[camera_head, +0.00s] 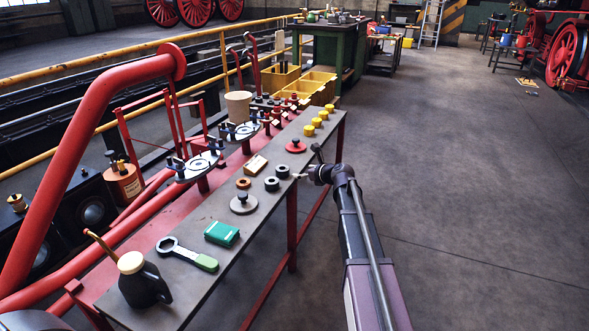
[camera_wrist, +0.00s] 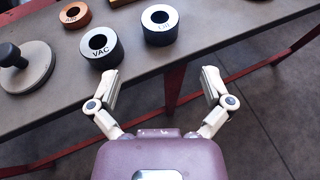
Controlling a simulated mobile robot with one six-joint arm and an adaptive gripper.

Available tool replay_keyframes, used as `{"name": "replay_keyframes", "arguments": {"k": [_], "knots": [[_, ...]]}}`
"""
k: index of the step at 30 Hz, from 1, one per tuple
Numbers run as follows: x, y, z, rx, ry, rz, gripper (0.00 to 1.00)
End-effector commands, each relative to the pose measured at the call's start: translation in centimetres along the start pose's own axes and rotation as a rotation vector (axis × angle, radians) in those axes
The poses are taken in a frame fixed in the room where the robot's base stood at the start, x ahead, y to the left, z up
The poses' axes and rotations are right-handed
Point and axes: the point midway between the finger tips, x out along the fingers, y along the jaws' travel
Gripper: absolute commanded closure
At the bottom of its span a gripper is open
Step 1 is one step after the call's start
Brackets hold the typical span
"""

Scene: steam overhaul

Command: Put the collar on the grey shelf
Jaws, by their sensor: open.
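Three ring-shaped collars lie on the long grey shelf (camera_head: 215,290): a copper one (camera_head: 243,183), a dark one (camera_head: 271,184) and another dark one (camera_head: 282,172). In the wrist view the copper collar (camera_wrist: 75,14) seems to read AIR, the nearer dark collar (camera_wrist: 100,45) reads VAC, and the lettering on the other dark collar (camera_wrist: 159,22) is unclear. I cannot tell which collar is meant. My gripper (camera_wrist: 160,82) is open and empty at the shelf's front edge, just short of the dark collars. It also shows in the head view (camera_head: 303,176).
A grey knobbed disc (camera_wrist: 25,65), a green box (camera_head: 222,233), a green-handled wrench (camera_head: 188,253) and a black jug (camera_head: 143,282) stand on the shelf's near part. A red knobbed disc (camera_head: 296,146) and yellow pieces (camera_head: 309,130) sit farther along.

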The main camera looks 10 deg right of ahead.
Motion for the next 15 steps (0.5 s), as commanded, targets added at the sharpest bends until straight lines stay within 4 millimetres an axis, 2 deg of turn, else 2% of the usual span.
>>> {"name": "replay_keyframes", "arguments": {"k": [4, 15], "knots": [[-1.03, 0.01, 0.03, 0.000, 0.000, 0.000, 0.00], [-1.14, 0.00, -0.02, 0.000, 0.000, 0.001, 0.00]]}}
